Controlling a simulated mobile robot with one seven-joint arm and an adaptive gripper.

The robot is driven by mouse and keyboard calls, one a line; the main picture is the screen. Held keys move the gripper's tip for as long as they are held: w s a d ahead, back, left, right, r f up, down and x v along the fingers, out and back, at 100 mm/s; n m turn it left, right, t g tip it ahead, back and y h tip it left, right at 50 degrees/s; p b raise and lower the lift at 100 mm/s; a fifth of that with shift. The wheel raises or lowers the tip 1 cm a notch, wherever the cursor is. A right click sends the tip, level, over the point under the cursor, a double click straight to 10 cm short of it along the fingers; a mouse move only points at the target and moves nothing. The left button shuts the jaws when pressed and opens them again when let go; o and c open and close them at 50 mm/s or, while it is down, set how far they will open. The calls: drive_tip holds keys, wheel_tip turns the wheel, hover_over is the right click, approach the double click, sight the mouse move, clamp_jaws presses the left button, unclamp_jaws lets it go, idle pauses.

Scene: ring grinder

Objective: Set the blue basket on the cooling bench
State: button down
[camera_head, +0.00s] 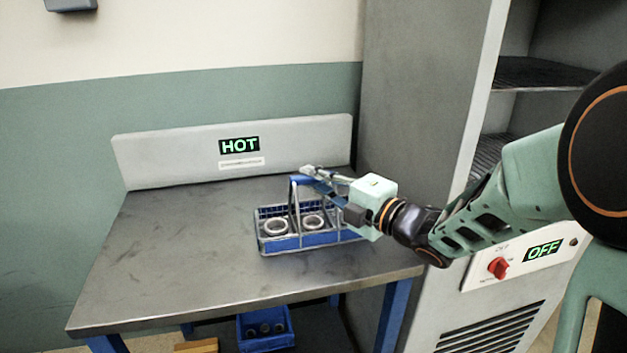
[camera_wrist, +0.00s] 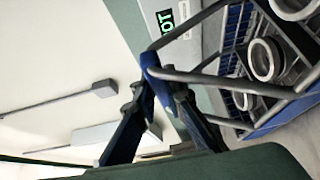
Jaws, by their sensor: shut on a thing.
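The blue basket (camera_head: 307,239) is in the right part of the cooling bench (camera_head: 180,250) in the head view, with metal rings inside. It looks upright; I cannot tell whether its base touches the bench top. My gripper (camera_head: 309,178) is shut on the blue grip of the basket's handle, reaching in from the right. In the wrist view my gripper's fingers (camera_wrist: 150,105) close around the handle, and the basket (camera_wrist: 278,100) with its rings hangs off to the right. The gripper hides part of the basket's right side.
The bench's back panel (camera_head: 300,140) carries a lit HOT sign (camera_head: 239,146). A grey cabinet (camera_head: 415,90) with shelves stands at the right, with a red knob (camera_head: 498,267) and an OFF display (camera_head: 543,251). Another blue container (camera_head: 245,333) is below the bench. The bench's left side is clear.

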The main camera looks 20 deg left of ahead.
drive_tip(key=shift+r, duration=0.2)
drive_tip(key=shift+f, duration=0.15)
drive_tip(key=c, duration=2)
unclamp_jaws()
drive_tip(key=v, duration=1.2)
